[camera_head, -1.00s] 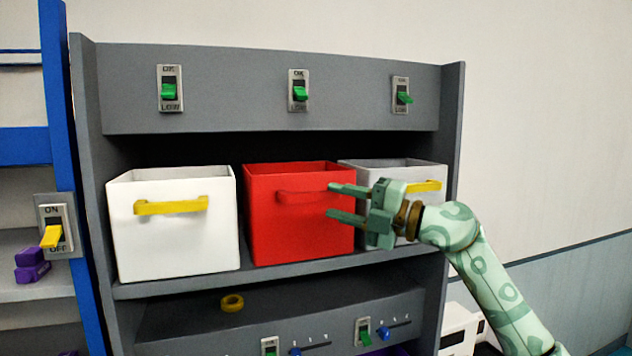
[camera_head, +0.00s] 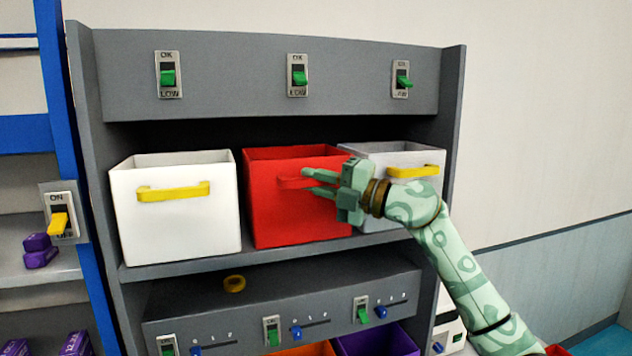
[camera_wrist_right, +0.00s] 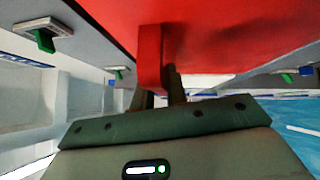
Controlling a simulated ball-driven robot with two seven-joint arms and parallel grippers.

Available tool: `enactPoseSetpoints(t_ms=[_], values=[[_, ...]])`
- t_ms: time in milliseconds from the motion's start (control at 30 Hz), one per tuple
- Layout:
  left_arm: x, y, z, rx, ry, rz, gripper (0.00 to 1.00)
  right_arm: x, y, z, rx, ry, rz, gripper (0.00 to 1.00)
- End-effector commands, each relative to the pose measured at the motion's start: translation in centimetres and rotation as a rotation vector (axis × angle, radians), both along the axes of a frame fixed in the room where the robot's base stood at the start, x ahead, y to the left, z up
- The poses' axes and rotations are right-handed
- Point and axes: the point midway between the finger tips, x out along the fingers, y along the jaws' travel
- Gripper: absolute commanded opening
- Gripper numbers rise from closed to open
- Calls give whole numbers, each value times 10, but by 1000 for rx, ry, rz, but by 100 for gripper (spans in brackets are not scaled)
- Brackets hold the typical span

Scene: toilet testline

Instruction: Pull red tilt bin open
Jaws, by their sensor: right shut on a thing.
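The red tilt bin (camera_head: 285,220) sits in the middle of the upper shelf, between a white bin and a grey one. It looks upright and level with its neighbours. Its red handle (camera_head: 290,183) is on the upper front face. My right gripper (camera_head: 310,182) comes from the right and is shut on this handle, covering its right end. In the right wrist view the handle (camera_wrist_right: 151,60) runs down from the red bin (camera_wrist_right: 220,35) to the fingers (camera_wrist_right: 165,92), whose tips are partly hidden. My left gripper is not in view.
A white bin (camera_head: 175,220) and a grey bin (camera_head: 380,160), both with yellow handles, flank the red one. Green switches line the panel (camera_head: 240,75) above. The space before the bins is otherwise clear.

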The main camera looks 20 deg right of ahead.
Motion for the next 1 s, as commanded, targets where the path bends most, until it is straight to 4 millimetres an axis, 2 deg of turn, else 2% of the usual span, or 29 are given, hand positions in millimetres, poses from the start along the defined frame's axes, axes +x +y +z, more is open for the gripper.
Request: enactPoseSetpoints(t_ms=[167,367,567,800,1000], values=[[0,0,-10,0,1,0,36,-5,0,-5,1,-31,0,0],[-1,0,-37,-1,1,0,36,-19,-1,-14,4,-134,0,0],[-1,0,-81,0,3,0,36,-40,-2,-29,10,-297,0,0],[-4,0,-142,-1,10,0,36,-64,-2,-49,18,-508,0,0],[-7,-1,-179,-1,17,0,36,-78,-2,-62,24,-656,0,0]])
